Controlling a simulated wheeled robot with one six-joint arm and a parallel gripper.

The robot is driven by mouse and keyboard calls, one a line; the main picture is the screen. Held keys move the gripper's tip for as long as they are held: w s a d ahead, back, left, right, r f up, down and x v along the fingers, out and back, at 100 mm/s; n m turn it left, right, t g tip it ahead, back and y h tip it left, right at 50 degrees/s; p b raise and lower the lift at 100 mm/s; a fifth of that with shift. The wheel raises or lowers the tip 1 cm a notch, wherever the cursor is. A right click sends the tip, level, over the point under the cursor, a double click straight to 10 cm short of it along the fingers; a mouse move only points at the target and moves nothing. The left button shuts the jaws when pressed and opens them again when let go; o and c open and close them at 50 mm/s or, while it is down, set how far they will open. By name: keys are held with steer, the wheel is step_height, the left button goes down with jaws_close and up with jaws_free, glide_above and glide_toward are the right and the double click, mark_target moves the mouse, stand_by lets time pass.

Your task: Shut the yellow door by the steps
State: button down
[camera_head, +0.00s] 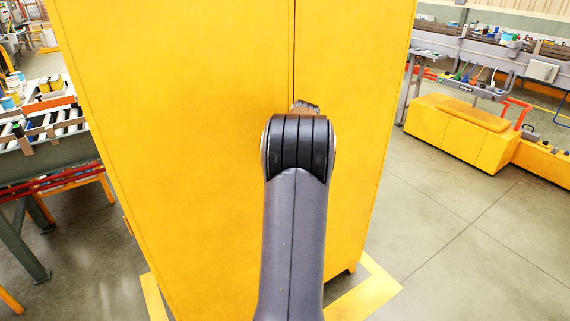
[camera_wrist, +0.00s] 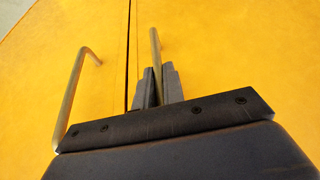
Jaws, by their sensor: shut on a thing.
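A tall yellow cabinet fills the middle of the head view, with a left door (camera_head: 190,120) and a right door (camera_head: 360,90) meeting at an upright seam. In the wrist view a narrow dark gap runs between the left door (camera_wrist: 50,50) and the right door (camera_wrist: 240,60); I cannot tell if they are fully flush. My gripper (camera_wrist: 158,85) is shut on the right door's bar handle (camera_wrist: 155,45). The left door's handle (camera_wrist: 73,95) stands free beside it. In the head view my arm hides the fingers and handles.
A low yellow bench-like unit (camera_head: 445,135) stands at the right, with a grey tool table (camera_head: 470,88) behind it. A roller conveyor (camera_head: 40,135) with red rails is at the left. Yellow tape (camera_head: 365,295) marks the floor. Grey floor (camera_head: 450,240) is clear at the right.

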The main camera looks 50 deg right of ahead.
steer(key=shift+w+d+r, duration=0.15)
steer(key=shift+w+r, duration=0.1)
steer(key=shift+w, duration=0.05)
steer(key=c, duration=1.9)
jaws_free()
steer(key=shift+o, duration=0.8)
steer(key=shift+w+d+f, duration=0.15)
steer(key=shift+w, duration=0.1)
steer(key=shift+o, duration=1.2)
steer(key=shift+s, duration=0.1)
